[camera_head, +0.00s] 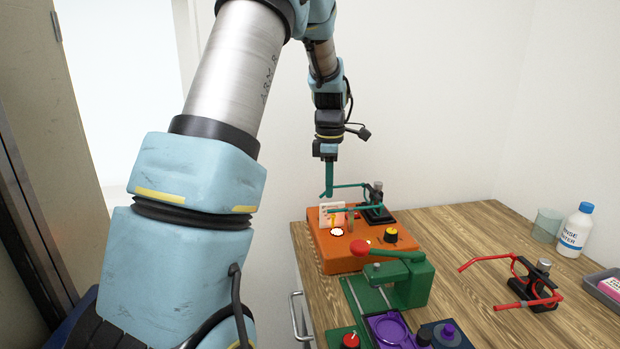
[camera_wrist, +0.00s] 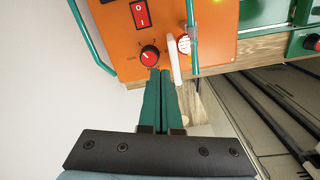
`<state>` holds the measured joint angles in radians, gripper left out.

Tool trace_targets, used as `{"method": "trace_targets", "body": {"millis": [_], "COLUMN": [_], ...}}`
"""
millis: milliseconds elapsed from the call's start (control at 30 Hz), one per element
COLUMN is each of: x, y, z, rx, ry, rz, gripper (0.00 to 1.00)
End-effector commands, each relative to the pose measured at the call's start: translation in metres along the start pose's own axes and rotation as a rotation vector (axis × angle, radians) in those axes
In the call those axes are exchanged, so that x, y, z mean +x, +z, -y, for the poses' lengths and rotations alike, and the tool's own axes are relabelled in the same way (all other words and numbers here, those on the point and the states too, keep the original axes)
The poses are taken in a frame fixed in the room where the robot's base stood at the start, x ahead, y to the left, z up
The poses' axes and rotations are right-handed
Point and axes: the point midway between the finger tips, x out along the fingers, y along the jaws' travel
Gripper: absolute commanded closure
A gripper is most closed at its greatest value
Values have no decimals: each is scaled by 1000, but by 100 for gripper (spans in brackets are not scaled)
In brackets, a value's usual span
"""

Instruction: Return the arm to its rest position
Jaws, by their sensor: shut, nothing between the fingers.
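My gripper (camera_head: 326,194) hangs pointing down at the far end of my arm, above the back left of the orange box. Its green fingers are together and empty. In the wrist view, the shut fingertips (camera_wrist: 161,72) lie in front of the orange box (camera_wrist: 205,20), close to a red dial and a pale upright plate. The orange box (camera_head: 335,262) sits at the table's left end in the head view. I cannot tell whether the fingertips touch anything.
Green spectacles (camera_head: 348,185) on a black stand reach close to my gripper. A green press (camera_head: 412,282), purple dish (camera_head: 408,324), red spectacles (camera_head: 482,261) on a stand, white bottle (camera_head: 577,230) and cup (camera_head: 546,225) occupy the wooden table (camera_head: 460,225). The space left of the table is open.

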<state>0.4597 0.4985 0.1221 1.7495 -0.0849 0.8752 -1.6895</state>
Motion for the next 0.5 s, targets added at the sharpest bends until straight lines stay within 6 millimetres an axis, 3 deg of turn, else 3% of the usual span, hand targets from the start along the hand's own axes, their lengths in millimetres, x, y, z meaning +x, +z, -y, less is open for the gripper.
{"method": "trace_targets", "body": {"millis": [33, 200, 500], "x": [-2, -2, 6], "y": [-16, -59, -109], "z": [15, 68, 172], "rx": [90, 480, 1151], "ry": [7, 38, 80], "rz": [3, -2, -59], "gripper": [100, 100, 100]}}
